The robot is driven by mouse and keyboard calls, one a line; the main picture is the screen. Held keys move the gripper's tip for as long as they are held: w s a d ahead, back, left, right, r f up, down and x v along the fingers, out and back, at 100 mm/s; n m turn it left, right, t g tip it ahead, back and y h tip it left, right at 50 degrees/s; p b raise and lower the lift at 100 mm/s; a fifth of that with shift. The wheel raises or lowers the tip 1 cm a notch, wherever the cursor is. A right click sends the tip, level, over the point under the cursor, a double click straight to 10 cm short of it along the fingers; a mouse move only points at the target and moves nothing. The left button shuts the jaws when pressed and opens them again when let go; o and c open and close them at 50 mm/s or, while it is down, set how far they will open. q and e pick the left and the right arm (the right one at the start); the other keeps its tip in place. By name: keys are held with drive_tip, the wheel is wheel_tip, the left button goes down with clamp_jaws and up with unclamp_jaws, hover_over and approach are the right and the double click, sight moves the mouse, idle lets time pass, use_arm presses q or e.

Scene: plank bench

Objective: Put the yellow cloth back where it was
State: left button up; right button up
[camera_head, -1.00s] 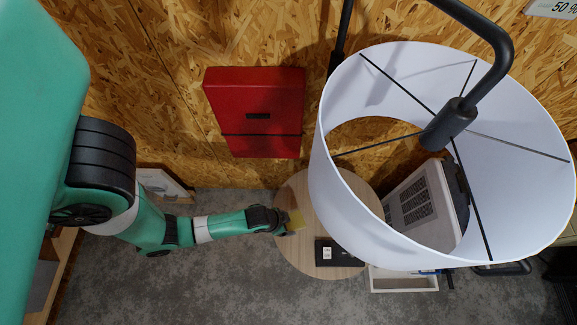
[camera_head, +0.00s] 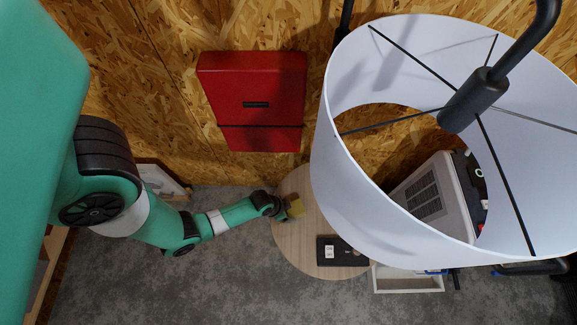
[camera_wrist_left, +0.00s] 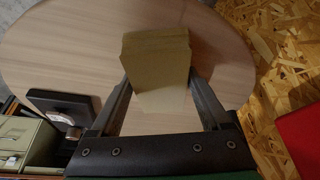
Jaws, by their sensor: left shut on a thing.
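The yellow cloth (camera_head: 295,207) is a small folded block over the left part of the round wooden table (camera_head: 292,238). My left gripper (camera_head: 284,207) is shut on it. In the left wrist view the cloth (camera_wrist_left: 158,62) sits between the two fingers of my left gripper (camera_wrist_left: 161,88), with the pale table top (camera_wrist_left: 60,50) behind it. I cannot tell whether the cloth touches the table. My right gripper is not in view.
A black box (camera_head: 340,252) lies on the table's front part. A big white lampshade (camera_head: 365,215) hides the table's right side. A red box (camera_head: 255,95) is by the board wall. A white slatted case (camera_head: 428,195) stands at right.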

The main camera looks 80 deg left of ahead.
use_arm(q)
drive_tip(key=shift+f, duration=0.25)
drive_tip(key=o, duration=1.4)
drive_tip(key=shift+r, duration=0.45)
drive_tip(key=p+v, duration=0.6)
drive_tip(key=v, duration=0.4)
drive_tip(key=shift+s+r, duration=0.15)
drive_tip(key=shift+r, duration=0.15)
drive_tip(key=shift+s+r+p, duration=0.25)
drive_tip(key=shift+r+p, duration=0.15)
drive_tip(key=shift+r, duration=0.05)
